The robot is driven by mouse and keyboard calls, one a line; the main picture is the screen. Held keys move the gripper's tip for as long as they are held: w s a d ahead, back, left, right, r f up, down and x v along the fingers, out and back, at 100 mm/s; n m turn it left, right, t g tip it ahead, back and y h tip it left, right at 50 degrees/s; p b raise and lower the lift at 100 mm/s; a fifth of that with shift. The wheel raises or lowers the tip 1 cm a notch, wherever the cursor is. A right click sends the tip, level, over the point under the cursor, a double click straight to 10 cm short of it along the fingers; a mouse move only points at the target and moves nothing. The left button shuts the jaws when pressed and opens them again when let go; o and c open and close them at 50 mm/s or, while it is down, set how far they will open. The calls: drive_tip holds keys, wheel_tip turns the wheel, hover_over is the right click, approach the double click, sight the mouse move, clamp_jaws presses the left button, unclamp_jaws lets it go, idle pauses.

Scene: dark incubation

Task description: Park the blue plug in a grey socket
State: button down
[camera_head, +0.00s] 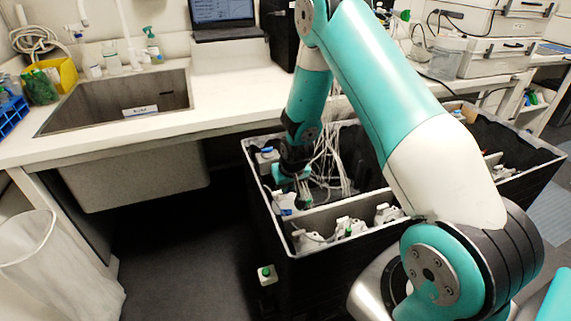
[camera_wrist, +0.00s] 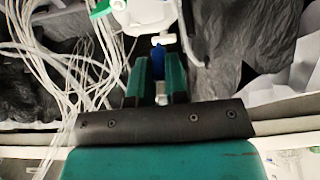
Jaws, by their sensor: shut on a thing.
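In the wrist view the two green fingers of my gripper (camera_wrist: 157,78) are closed on the blue plug (camera_wrist: 158,62). The plug stands between the fingers, with a small white piece at its far end. A white device (camera_wrist: 146,12) with a green part lies just beyond it; I cannot tell whether the two touch. In the head view my gripper (camera_head: 291,187) reaches down inside the left part of a black crate (camera_head: 277,240), and the plug cannot be made out there. I cannot clearly pick out a grey socket in either view.
Pale cables (camera_head: 330,160) hang in a bundle right beside my gripper. White devices (camera_head: 350,228) sit in the crate's front compartment behind a light divider. A bench with a sink (camera_head: 118,105) and a laptop (camera_head: 222,14) stands behind. A small box with a green button (camera_head: 266,274) is on the crate's outside.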

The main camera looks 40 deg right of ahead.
drive_tip(key=shift+a+f+b, duration=0.25)
drive_tip(key=shift+f+b, duration=0.5)
drive_tip(key=shift+f, duration=0.4)
drive_tip(key=b, duration=0.3)
hover_over(284, 210)
drive_tip(key=s, duration=0.1)
drive_tip(key=f, duration=0.4)
drive_tip(key=shift+s+a+f, duration=0.15)
drive_tip(key=shift+s+f, duration=0.05)
drive_tip(key=shift+f, duration=0.05)
drive_tip(key=shift+f+b, duration=0.85)
drive_tip(key=shift+f, duration=0.05)
drive_tip(key=c, duration=1.1)
unclamp_jaws()
drive_tip(key=shift+o, duration=0.2)
drive_tip(key=shift+r, duration=0.1)
